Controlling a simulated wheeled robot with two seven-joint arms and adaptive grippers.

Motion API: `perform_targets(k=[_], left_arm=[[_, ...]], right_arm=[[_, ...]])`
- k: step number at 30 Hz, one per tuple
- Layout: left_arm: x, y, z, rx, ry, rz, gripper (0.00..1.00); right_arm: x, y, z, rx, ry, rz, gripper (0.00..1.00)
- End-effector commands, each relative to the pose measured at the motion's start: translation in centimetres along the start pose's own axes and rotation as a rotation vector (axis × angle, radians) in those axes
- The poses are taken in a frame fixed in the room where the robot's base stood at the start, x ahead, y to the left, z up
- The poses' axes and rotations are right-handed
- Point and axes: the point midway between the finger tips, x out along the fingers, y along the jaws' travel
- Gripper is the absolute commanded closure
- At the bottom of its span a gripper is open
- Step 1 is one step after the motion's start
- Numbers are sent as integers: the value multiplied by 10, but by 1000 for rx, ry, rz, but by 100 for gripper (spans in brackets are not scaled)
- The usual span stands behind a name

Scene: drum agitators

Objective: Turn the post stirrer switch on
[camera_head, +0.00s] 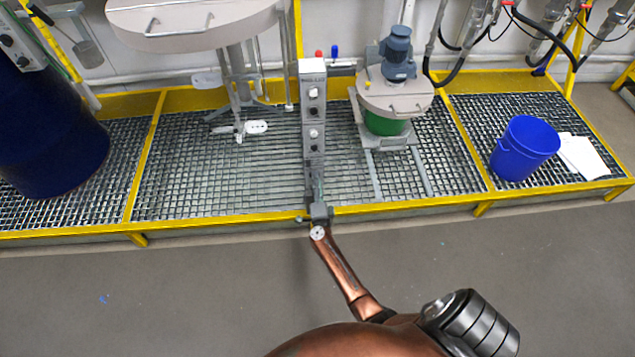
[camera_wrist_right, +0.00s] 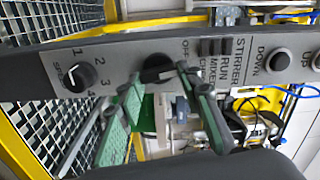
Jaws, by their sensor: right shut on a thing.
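The grey control post (camera_head: 312,105) stands upright near the front middle of the grated platform, with several knobs and buttons on its face. My right gripper (camera_head: 319,208) is at the lower part of the post, small and partly merged with it in the head view. In the right wrist view the panel (camera_wrist_right: 123,60) lies sideways, with the labels STIRRER, RUN and OFF. The black switch knob (camera_wrist_right: 157,66) sits between the green-padded fingertips of my right gripper (camera_wrist_right: 158,82), which is shut on it. Its exact pointer angle is hard to see. My left gripper is not in view.
A speed knob (camera_wrist_right: 76,75) and a DOWN button (camera_wrist_right: 279,61) flank the switch. The yellow platform edge (camera_head: 230,217) runs along the front. A green drum (camera_head: 387,122) with a motor, a blue bucket (camera_head: 525,148) and a dark blue drum (camera_head: 45,130) stand on the platform.

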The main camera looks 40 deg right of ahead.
Motion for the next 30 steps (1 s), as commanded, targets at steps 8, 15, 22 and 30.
perform_targets(k=[8, 15, 22, 30], left_arm=[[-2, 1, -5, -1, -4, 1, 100], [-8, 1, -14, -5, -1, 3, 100], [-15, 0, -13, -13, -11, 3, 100], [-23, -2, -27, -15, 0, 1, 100]], right_arm=[[-1, 4, 0, 264, 2, 4, 91], [-1, 6, 1, 490, 1, 4, 91], [-1, 7, 1, 678, 3, 3, 91], [-1, 7, 2, 829, 2, 4, 91]])
